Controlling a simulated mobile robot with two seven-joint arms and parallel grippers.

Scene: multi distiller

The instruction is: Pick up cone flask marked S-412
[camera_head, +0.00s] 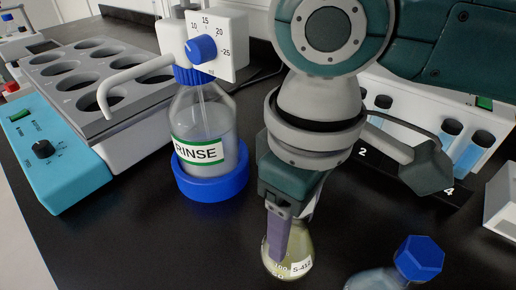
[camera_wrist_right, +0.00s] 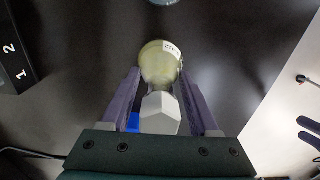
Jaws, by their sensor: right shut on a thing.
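The cone flask marked S-412 (camera_head: 277,264) holds pale yellow-green liquid and shows at the lower middle of the head view. In the wrist view its body (camera_wrist_right: 160,62) and part of its label show beyond my fingertips. My right gripper (camera_head: 285,228) comes down over it from above. In the wrist view its two purple fingers (camera_wrist_right: 160,100) are shut around its neck, below a whitish faceted stopper (camera_wrist_right: 160,115). I cannot tell whether the flask's base touches the bench.
A RINSE bottle (camera_head: 205,125) in a blue base stands left of the flask. A blue-capped vessel (camera_head: 418,258) stands close to its right. A heating block (camera_head: 75,75) is at the left, and a tube rack (camera_head: 420,100) at the back right.

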